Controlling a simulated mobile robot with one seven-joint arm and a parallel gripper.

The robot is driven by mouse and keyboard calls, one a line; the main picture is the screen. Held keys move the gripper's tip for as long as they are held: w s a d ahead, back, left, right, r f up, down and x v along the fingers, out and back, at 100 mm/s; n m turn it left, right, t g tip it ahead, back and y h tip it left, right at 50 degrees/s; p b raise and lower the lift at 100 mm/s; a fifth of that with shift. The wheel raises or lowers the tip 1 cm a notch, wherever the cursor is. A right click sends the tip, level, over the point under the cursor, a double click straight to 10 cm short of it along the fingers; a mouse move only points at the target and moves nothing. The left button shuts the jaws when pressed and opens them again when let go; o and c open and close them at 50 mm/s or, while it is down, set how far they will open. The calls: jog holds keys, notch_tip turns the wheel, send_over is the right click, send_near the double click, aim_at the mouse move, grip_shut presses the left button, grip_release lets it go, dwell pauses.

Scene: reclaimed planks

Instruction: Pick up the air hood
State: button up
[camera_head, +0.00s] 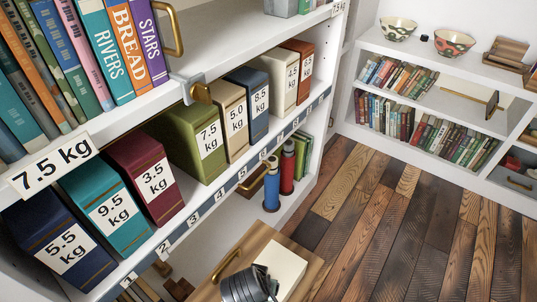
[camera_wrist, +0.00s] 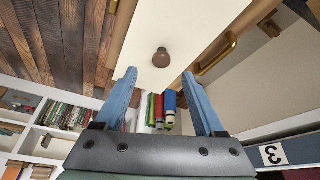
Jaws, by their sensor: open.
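I cannot name any thing for certain as the air hood. In the wrist view a cream, flat-faced thing (camera_wrist: 190,28) with a round brown knob (camera_wrist: 161,57) lies ahead of my gripper (camera_wrist: 158,74). The blue fingers are spread apart with nothing between them, and the knob shows just beyond the gap between their tips. In the head view a cream block (camera_head: 283,264) sits on a wooden surface (camera_head: 246,246) low at the centre; it looks like the same thing. My fingers are hidden there.
A white shelf (camera_head: 218,192) at left holds several weight-labelled boxes, such as a green one (camera_head: 196,142). Blue (camera_head: 271,186) and red (camera_head: 287,170) bottles stand lower. A brass handle (camera_head: 225,265) projects nearby. Plank floor (camera_head: 400,230) lies clear at right before another bookshelf (camera_head: 348,85).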

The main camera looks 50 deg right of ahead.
jog(key=b+x, duration=0.2)
jog(key=x, duration=0.3)
jog(key=shift+f, duration=0.25)
grip_shut()
jog(key=shift+w, duration=0.1)
dwell(1.1)
